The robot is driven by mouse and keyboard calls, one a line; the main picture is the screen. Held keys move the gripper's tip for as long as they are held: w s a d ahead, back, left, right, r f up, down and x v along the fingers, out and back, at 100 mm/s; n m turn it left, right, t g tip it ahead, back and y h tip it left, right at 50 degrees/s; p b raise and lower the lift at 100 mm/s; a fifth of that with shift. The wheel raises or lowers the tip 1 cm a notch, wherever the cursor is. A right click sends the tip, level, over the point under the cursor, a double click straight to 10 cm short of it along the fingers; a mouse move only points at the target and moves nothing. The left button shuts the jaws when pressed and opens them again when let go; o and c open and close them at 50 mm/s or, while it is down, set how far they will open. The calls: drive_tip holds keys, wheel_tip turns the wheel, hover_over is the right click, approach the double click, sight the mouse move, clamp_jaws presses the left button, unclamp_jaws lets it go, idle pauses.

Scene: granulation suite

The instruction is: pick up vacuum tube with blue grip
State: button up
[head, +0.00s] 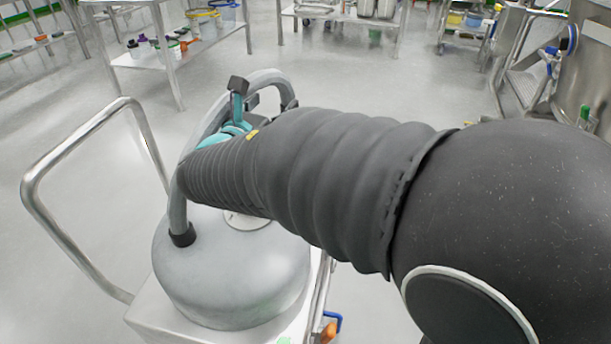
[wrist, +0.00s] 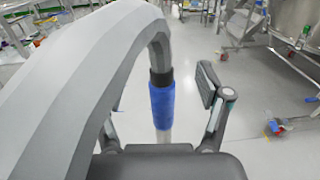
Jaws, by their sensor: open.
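The vacuum tube is a thick grey hose. In the wrist view the tube (wrist: 110,55) arches from the lower left over the top and comes down to a black collar and a blue grip (wrist: 162,104). My gripper (wrist: 158,98) is open, and the blue grip appears between its fingers, with a gap to the right finger. The left finger is mostly hidden behind the hose. In the head view the tube (head: 177,205) rises from a grey vacuum drum (head: 230,275) and arches behind my gripper (head: 258,98). My arm hides the blue grip there.
The drum stands on a white cart (head: 160,322) with a tubular push handle (head: 85,135) at left. A steel table (head: 150,60) with tubs stands behind. A large steel vessel (head: 585,75) is at right. Open grey floor lies between them.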

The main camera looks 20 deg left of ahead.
wheel_tip(320, 180, down, 7)
drive_tip(key=w, duration=0.7)
drive_tip(key=shift+w+f, duration=0.25)
drive_tip(key=shift+a, duration=0.1)
drive_tip(key=c, duration=1.2)
